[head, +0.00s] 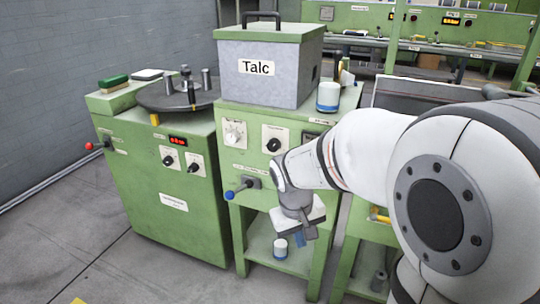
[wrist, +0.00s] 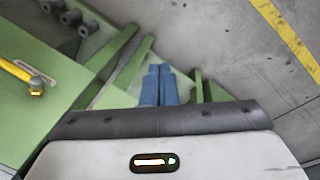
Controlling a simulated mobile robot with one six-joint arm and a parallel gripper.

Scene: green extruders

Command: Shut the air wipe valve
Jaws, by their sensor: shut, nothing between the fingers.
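A valve with a blue-tipped lever (head: 230,194) sits on the front of the green bench under the Talc box, its lever pointing down and left. The label (head: 248,172) above it is too small to read surely. Another lever with a red knob (head: 89,146) sticks out from the left green machine. I cannot tell by label which is the air wipe valve. My gripper (head: 299,240) points down in front of the bench, right of and below the blue lever, apart from it. Its blue fingers (wrist: 159,86) are together and empty in the wrist view.
The Talc box (head: 262,90) and a white-blue jar (head: 328,97) stand on the bench. A small jar (head: 280,250) sits on the lower shelf behind my gripper. Floor is open at front left.

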